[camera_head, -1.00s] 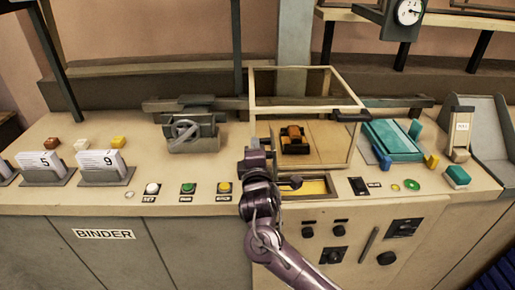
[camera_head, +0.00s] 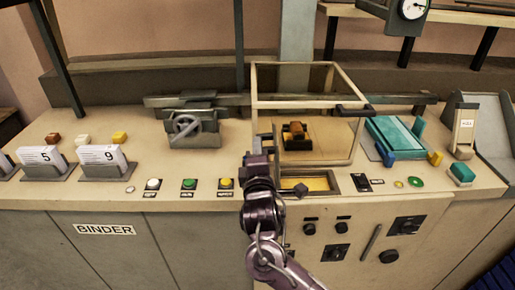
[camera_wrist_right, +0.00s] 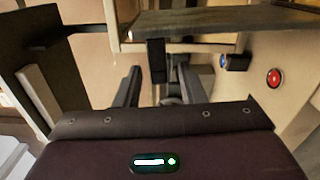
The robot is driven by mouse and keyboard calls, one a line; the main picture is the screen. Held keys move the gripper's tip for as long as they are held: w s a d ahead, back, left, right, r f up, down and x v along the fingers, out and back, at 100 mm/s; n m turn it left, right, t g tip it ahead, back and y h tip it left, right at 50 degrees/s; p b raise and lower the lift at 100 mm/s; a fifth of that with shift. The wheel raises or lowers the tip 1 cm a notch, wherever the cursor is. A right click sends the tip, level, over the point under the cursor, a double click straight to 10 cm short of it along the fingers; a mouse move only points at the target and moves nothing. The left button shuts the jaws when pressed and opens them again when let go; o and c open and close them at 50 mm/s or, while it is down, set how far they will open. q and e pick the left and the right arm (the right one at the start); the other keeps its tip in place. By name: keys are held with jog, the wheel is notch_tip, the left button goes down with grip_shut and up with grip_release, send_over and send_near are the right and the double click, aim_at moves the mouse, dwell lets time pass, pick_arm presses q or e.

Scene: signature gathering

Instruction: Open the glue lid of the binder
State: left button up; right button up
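The binder counter (camera_head: 140,213) has a framed opening with a yellow surface (camera_head: 322,183) in front of a clear glass box (camera_head: 310,98). I take it for the glue trough. A small dark knob (camera_head: 300,190) shows at its left part; I cannot tell whether a lid covers it. My right gripper (camera_head: 262,150) is just left of the trough, by the box's front left corner. In the right wrist view its two fingers (camera_wrist_right: 158,90) are apart, with dark parts beyond and between them; no grip is visible. My left gripper is not in view.
Coloured buttons (camera_head: 189,185) sit left of my right arm. A crank device (camera_head: 190,128) stands behind them. A teal block (camera_head: 392,138) lies right of the box. The right wrist view shows a red button (camera_wrist_right: 273,78) and a wooden-edged frame close above the fingers.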

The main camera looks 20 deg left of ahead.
jog(key=shift+b+v, duration=0.35)
jog(key=shift+v, duration=1.65)
